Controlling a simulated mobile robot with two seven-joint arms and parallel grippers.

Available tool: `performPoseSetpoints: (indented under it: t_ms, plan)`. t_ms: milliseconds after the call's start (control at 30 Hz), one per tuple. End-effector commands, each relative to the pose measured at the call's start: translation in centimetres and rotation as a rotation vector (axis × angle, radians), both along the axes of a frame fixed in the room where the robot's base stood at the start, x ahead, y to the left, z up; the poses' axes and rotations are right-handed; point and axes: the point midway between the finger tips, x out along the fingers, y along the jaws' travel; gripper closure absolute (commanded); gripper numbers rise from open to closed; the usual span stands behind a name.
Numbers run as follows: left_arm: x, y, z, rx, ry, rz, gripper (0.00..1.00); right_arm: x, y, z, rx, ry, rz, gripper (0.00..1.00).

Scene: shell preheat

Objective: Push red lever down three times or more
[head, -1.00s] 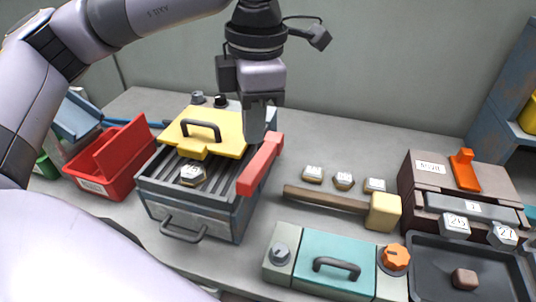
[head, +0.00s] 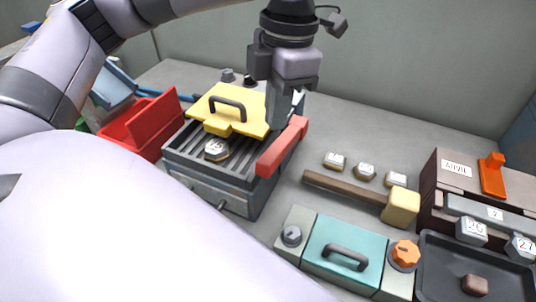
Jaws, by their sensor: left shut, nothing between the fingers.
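The red lever (head: 282,148) is a thick red bar on the right side of a grey grill-like box (head: 190,171). It slants up toward the back. My left gripper (head: 279,122) points down from above, shut and empty, with its fingertips at the lever's far end, just behind and left of it. I cannot tell whether they touch the lever. A yellow lid (head: 240,101) with a dark handle covers the back of the box. A pale numbered piece (head: 216,149) lies on the front slats. My right gripper is not in view.
A red bin (head: 143,127) stands left of the box. A hammer (head: 401,207) and several small numbered pieces (head: 366,171) lie to the right. A teal-lidded unit (head: 342,254) with an orange knob, a dark tray (head: 450,277) and an anvil-labelled box (head: 456,168) stand front right.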

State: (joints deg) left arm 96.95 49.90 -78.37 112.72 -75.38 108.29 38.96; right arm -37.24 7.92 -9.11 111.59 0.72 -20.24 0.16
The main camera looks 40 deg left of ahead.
Motion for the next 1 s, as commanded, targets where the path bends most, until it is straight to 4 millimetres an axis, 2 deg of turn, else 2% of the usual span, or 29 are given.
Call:
performPoseSetpoints:
  t_ms: [433, 867, 1000]
  plan:
    - [-0.5, 0.3, -5.5, 0.0, 0.0, 0.0, 1.0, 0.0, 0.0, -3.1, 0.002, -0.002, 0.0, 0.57]
    - [-0.5, 0.3, -6.0, -0.001, 0.0, 0.0, 1.0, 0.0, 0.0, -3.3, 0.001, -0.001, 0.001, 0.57]
    - [-0.6, 0.3, -6.6, -0.001, 0.0, 0.0, 1.0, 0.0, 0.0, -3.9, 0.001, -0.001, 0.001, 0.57]
